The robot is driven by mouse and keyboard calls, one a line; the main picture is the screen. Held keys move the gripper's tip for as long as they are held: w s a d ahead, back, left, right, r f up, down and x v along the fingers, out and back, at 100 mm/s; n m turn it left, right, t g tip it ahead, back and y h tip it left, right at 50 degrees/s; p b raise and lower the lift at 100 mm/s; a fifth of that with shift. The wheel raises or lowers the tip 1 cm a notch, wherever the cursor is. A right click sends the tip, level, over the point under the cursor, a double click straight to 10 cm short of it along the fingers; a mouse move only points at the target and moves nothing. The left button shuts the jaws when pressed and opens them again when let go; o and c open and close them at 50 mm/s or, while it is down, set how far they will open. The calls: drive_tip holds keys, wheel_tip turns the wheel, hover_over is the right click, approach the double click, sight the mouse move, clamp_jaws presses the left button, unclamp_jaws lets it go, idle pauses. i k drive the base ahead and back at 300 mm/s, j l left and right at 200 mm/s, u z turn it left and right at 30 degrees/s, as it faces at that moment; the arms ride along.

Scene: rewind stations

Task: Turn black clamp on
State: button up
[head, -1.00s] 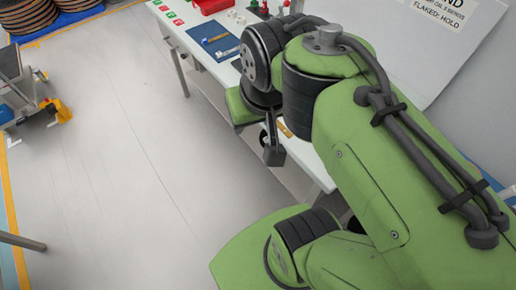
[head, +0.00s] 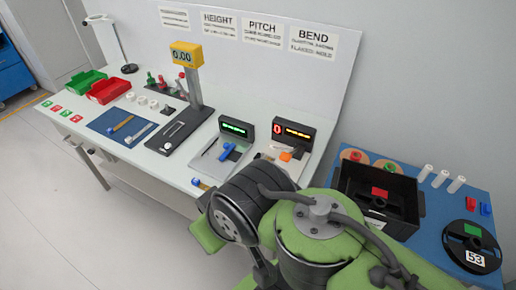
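Two small gauge stations stand on the white bench in the head view. The left one has a green-lit display (head: 234,127) and a blue handle (head: 228,152) on its plate. The right one has an amber-lit display (head: 293,131), with an orange piece (head: 291,155) and a small dark part beside it. I cannot tell for certain which part is the black clamp, or whether it is on. My arm's wrist is in front of the bench at the bottom middle. Only a dark part near my gripper shows below it; the fingers are hidden, and I see nothing held.
A yellow height gauge (head: 187,54) stands on the bench. Red (head: 108,90) and green (head: 84,82) bins and a blue mat (head: 122,127) are at left. A black bin (head: 398,216) and a spool (head: 472,247) sit on a blue table at right. The left floor is clear.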

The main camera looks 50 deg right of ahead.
sight(259, 156)
drive_tip(key=z, duration=1.35)
drive_tip(key=i+j, duration=0.15)
drive_tip(key=j, duration=0.15)
drive_tip(key=i+j, duration=0.15)
drive_tip(key=j, duration=0.2)
drive_tip(key=i+j, duration=0.1)
drive_tip(key=j, duration=0.2)
drive_tip(key=i+j, duration=0.15)
drive_tip(key=j, duration=0.2)
